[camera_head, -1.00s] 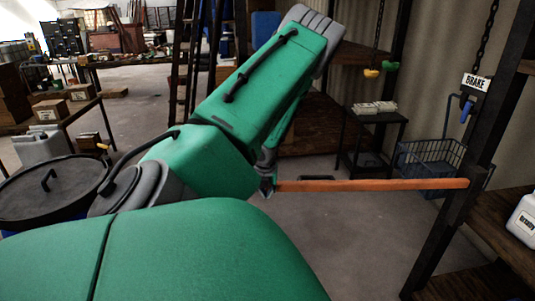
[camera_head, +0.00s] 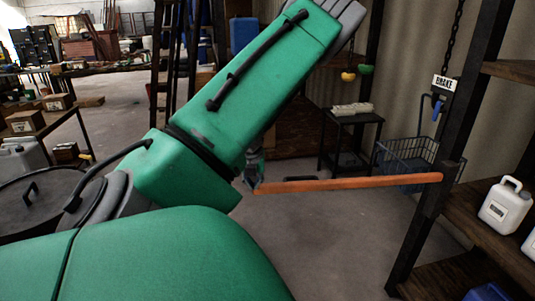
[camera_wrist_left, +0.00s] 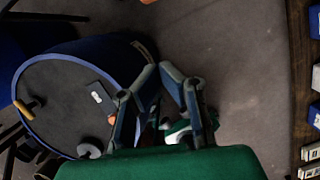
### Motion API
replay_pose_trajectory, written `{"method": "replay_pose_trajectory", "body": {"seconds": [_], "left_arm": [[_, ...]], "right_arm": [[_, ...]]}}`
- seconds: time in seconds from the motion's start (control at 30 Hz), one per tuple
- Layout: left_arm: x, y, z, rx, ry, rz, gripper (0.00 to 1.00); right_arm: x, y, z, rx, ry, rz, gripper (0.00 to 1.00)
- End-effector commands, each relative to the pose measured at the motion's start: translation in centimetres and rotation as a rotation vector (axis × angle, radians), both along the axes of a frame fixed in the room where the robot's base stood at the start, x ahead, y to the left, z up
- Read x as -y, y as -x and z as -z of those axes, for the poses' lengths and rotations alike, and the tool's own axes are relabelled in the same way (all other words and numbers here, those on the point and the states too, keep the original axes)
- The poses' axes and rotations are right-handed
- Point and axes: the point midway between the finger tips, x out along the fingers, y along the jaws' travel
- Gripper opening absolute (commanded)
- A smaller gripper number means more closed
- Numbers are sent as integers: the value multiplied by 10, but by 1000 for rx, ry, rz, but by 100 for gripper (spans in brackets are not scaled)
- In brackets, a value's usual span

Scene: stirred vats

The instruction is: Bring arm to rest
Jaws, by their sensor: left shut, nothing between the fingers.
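My left arm, green with grey joints, fills the left and middle of the head view. My left gripper (camera_head: 252,172) shows small and partly hidden behind the forearm, close to the left end of an orange bar (camera_head: 350,183) in the picture; I cannot tell whether they touch. In the left wrist view the fingers of this gripper (camera_wrist_left: 160,70) come together at their tips, shut with nothing held. A blue-rimmed round vat with a dark top (camera_wrist_left: 75,85) lies left of and below the fingers there. My right gripper is not in view.
A dark-lidded drum (camera_head: 40,200) stands at the left. A dark post (camera_head: 455,130) with a BRAKE sign (camera_head: 444,83) and shelves with a white jug (camera_head: 505,205) stand at the right. A small table (camera_head: 350,116) and a wire basket (camera_head: 405,155) stand behind. Floor between is clear.

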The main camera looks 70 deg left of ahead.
Motion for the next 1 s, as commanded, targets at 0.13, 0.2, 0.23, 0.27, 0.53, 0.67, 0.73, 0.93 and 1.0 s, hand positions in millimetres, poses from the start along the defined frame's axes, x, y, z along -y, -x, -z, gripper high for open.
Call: {"method": "replay_pose_trajectory", "body": {"seconds": [0.13, 0.2, 0.23, 0.27, 0.53, 0.67, 0.73, 0.93, 1.0], "left_arm": [[3, -2, -4, -2, -2, 1, 0], [4, -2, -4, -2, -3, 2, 0], [4, -2, -4, -2, -3, 2, 0], [4, -3, -4, -2, -2, 0, 0], [73, -35, 69, 111, 121, -248, 0], [149, -53, 136, 185, 247, -543, 0], [191, -54, 170, 206, 308, -721, 0], [310, -20, 259, 201, 408, -1282, 0], [344, 2, 282, 190, 403, -1469, 0]], "right_arm": [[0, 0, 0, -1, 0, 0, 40], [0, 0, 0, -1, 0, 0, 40], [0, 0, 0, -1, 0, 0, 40], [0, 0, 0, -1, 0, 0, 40], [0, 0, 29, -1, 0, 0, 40], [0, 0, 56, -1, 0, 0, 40], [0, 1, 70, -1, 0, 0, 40], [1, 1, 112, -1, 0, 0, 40], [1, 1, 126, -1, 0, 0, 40]]}}
